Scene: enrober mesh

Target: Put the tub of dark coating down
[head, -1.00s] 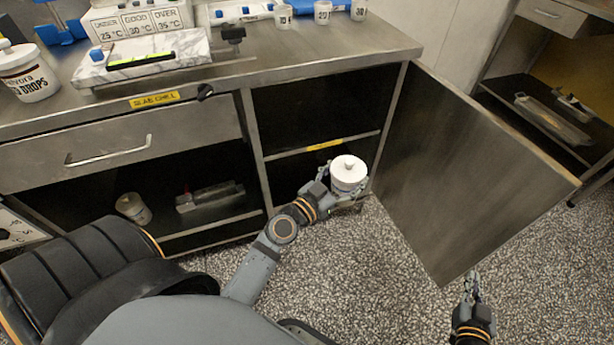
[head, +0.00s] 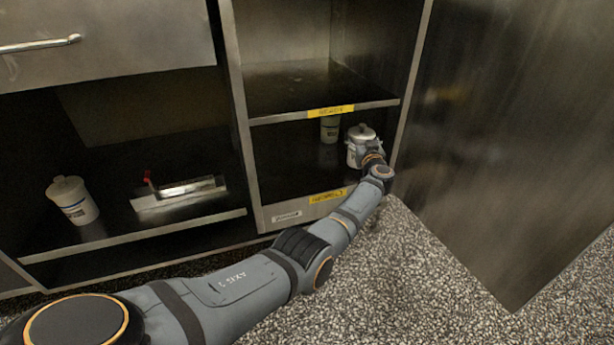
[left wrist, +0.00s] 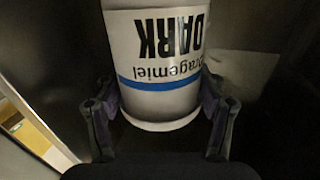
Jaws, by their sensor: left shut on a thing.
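The tub of dark coating (head: 360,140) is white with a lid. It is in the right part of the lower compartment of the open cabinet, near the right side wall. In the left wrist view the tub (left wrist: 165,75) fills the middle, its label reading "DARK" upside down above a blue stripe. My left gripper (left wrist: 160,108) is shut on it, one finger on each side. In the head view the left gripper (head: 368,154) is partly hidden behind my wrist. I cannot tell whether the tub's base touches the compartment floor (head: 300,180). My right gripper is not in view.
A shelf (head: 310,92) with a yellow label lies above. The open steel door (head: 510,150) stands to the right. The left compartment holds a white tub (head: 73,202) and a metal tool (head: 178,194).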

